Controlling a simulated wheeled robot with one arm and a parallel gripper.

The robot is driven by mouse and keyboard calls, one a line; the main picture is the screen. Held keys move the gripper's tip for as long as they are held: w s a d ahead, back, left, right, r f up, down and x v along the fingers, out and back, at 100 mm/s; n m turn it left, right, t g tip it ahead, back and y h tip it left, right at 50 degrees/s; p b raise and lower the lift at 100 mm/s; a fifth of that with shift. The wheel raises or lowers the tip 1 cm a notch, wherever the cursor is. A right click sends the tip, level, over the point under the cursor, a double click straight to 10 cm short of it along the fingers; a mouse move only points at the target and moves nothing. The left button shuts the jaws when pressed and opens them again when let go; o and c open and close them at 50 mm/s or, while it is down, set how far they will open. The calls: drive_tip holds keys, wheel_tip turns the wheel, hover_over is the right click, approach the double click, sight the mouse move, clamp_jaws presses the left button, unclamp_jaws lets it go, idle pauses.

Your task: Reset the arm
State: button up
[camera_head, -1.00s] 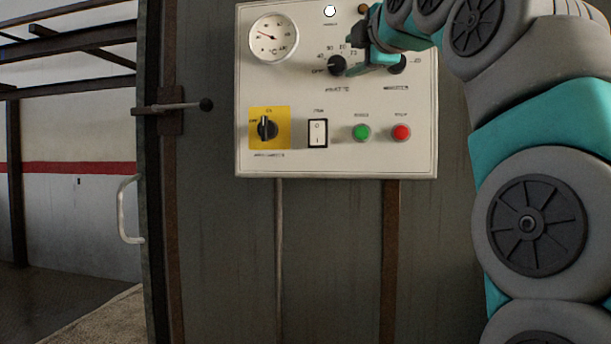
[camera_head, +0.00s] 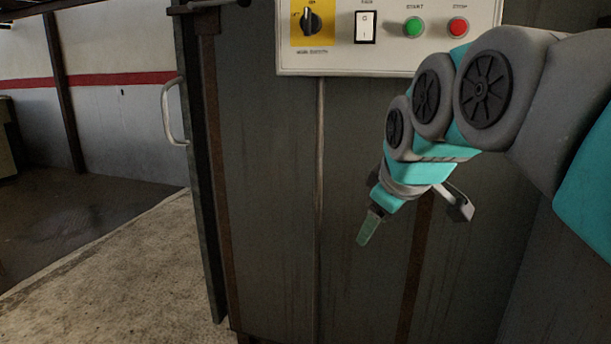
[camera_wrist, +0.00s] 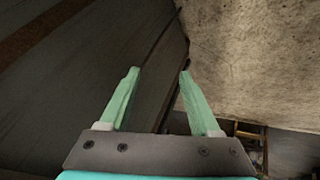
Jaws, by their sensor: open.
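My gripper (camera_head: 368,228) hangs below the control panel in the head view, in front of the grey cabinet front, pointing down and to the left. In the wrist view my gripper (camera_wrist: 157,72) has its two green fingers apart with nothing between them. Past the fingers are the dark cabinet surface and the pale floor. My arm is bent and comes in from the right side of the head view.
The control panel (camera_head: 340,62) shows its lower part, with a yellow-backed rotary switch (camera_head: 310,20), a rocker switch (camera_head: 365,27), a green button (camera_head: 414,27) and a red button (camera_head: 458,27). A door handle (camera_head: 173,112) is at left. Open floor (camera_head: 120,260) lies lower left.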

drive_tip(key=s+d+f+m+g+h, duration=0.1)
drive_tip(key=s+d+f+m+g, duration=0.2)
drive_tip(key=s+f, duration=2.2)
drive_tip(key=s+m+g, duration=0.3)
drive_tip(key=m+g, duration=0.2)
drive_tip(key=m, duration=0.1)
drive_tip(key=shift+s+d+f+g, duration=0.15)
drive_tip(key=shift+f+g, duration=0.15)
drive_tip(key=shift+f, duration=0.05)
